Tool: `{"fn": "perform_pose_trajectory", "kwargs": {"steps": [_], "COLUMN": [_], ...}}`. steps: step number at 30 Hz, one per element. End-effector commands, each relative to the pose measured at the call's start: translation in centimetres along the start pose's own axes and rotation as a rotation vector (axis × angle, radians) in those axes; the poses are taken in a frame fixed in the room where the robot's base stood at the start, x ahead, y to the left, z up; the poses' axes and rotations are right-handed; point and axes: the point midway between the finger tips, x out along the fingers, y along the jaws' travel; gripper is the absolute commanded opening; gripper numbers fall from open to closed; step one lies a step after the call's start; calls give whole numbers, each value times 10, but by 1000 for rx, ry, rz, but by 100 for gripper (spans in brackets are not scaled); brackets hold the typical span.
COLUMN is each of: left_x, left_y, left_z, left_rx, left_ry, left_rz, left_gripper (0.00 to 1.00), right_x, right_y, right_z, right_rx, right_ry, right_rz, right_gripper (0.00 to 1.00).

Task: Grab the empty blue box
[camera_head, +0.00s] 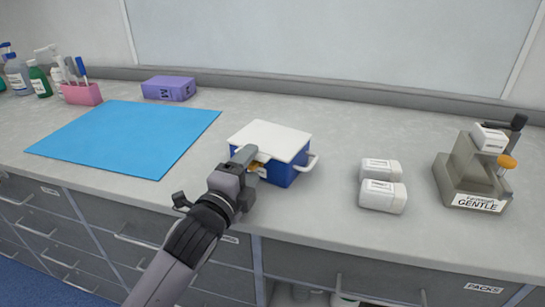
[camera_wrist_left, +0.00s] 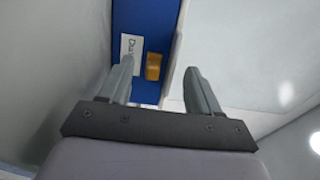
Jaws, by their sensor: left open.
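The blue box (camera_head: 283,173) stands on the counter near its front edge, with a white lid (camera_head: 270,139) on top, a white side handle (camera_head: 312,163) and an orange-yellow latch on its front. The lid hides its inside. My left gripper (camera_head: 246,160) is at the front left of the box. In the left wrist view the left gripper (camera_wrist_left: 158,85) is open, its two fingers apart, with the blue front (camera_wrist_left: 138,22), a white label and the orange-yellow latch (camera_wrist_left: 153,66) between and beyond them. I cannot tell whether the fingers touch the box. My right gripper is not in view.
A blue mat (camera_head: 125,137) lies to the left. A purple box (camera_head: 168,88) and a pink holder (camera_head: 82,94) stand behind it. White containers (camera_head: 382,196) and a grey dispenser (camera_head: 472,172) stand to the right. Drawers (camera_head: 110,222) are below the counter edge.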

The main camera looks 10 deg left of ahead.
Motion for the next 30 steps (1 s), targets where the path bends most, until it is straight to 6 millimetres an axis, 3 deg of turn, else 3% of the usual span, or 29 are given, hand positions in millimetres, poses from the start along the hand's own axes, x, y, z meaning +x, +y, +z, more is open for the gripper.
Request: {"fn": "perform_pose_trajectory", "kwargs": {"steps": [8, 9, 14, 15, 25, 30], "left_x": [3, 3, 3, 3, 3, 3], "left_y": [0, 0, 0, 0, -5, -21], "left_z": [0, 0, 0, 0, 0, 0], "left_rx": [0, 0, 0, -1, 0, 0], "left_ry": [0, 0, 0, 0, 0, 0], "left_rz": [-1, -1, -1, -1, -5, -8], "left_gripper": [63, 56, 4, 0, 0, 0], "right_x": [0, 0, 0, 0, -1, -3], "right_y": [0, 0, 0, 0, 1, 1], "right_z": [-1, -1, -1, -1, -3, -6], "right_rx": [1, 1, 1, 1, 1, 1], "right_ry": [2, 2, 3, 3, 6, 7], "right_rz": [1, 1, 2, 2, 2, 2], "right_gripper": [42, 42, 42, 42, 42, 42]}}
